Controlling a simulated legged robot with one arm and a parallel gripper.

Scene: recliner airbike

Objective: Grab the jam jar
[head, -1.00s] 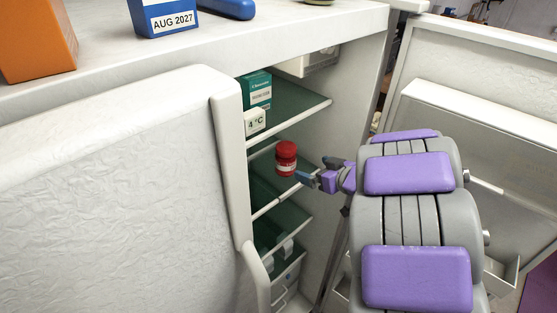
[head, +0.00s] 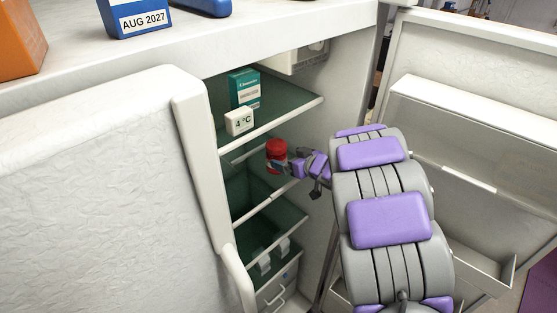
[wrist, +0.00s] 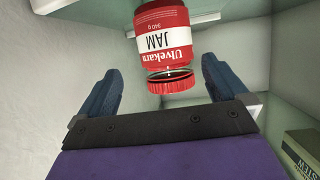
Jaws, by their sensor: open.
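The jam jar (head: 276,150) is red with a red lid and stands on a middle shelf inside the open fridge. In the wrist view the jar (wrist: 162,42) appears upside down, its "Ulvekarr JAM" label facing the camera. My gripper (wrist: 160,85) is open, its two blue fingers apart, with the jar's lid showing between and just beyond their tips. In the head view my gripper (head: 288,164) is right beside the jar, overlapping its lower right side. Whether a finger touches the jar I cannot tell.
A teal box (head: 244,88) and a white "4 °C" block (head: 239,121) stand on the shelf above. A green "STEW" item (wrist: 303,150) shows at lower right in the wrist view.

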